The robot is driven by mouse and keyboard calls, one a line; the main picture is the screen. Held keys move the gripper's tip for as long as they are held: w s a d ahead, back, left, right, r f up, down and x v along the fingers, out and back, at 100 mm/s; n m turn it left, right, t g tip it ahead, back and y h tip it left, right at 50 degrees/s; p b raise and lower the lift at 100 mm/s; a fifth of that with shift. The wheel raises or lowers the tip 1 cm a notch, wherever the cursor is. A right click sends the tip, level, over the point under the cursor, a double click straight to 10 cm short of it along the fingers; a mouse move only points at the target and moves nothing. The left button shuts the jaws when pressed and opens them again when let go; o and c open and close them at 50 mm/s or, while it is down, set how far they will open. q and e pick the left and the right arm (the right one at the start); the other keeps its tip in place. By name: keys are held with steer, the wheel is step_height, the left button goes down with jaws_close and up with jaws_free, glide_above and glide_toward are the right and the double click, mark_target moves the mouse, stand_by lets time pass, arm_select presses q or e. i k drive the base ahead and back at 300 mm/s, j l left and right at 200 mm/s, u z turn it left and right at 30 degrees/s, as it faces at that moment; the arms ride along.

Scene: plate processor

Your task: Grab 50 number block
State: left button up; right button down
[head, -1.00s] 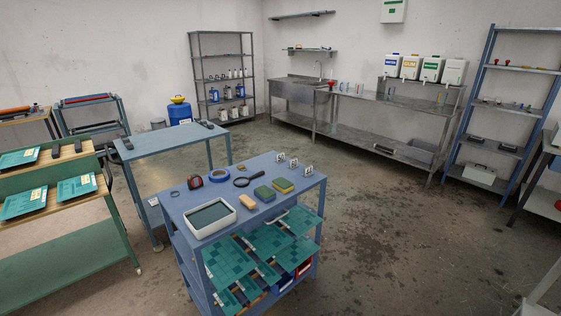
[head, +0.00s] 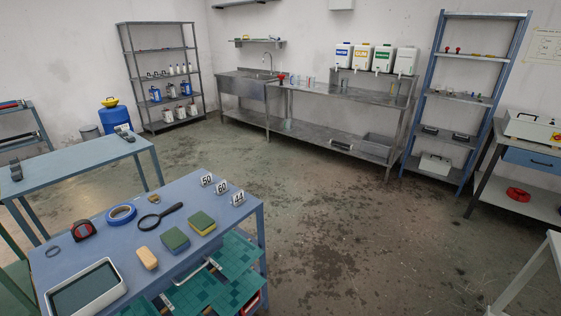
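The 50 number block (head: 207,180) is a small white block with black digits. It stands near the far right edge of the blue workbench (head: 185,196), leftmost of a row of three. The 60 block (head: 221,188) stands beside it, and the 44 block (head: 238,199) is nearest the right edge. The blocks stand apart from one another. Neither of my grippers shows in the head view.
A magnifier (head: 160,215), blue tape roll (head: 121,214), tape measure (head: 82,231), sponges (head: 201,223) and white tray (head: 87,290) lie on the bench. Green plates (head: 215,275) sit below its front edge. Open floor (head: 330,235) lies right of the bench.

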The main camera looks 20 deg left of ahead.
mark_target(206, 180)
steer(key=i+l+z, duration=0.25)
steer(key=i, duration=0.8)
steer(key=i+j+z, duration=0.25)
steer(key=i, duration=0.75)
steer(key=i+u, duration=0.4)
steer(key=i+l+u, duration=0.1)
steer(key=i+u, duration=0.2)
steer(key=u, duration=0.15)
steer(key=i+l+u, duration=0.2)
steer(key=u, duration=0.2)
steer(key=i+l, duration=0.05)
steer(key=i, duration=0.05)
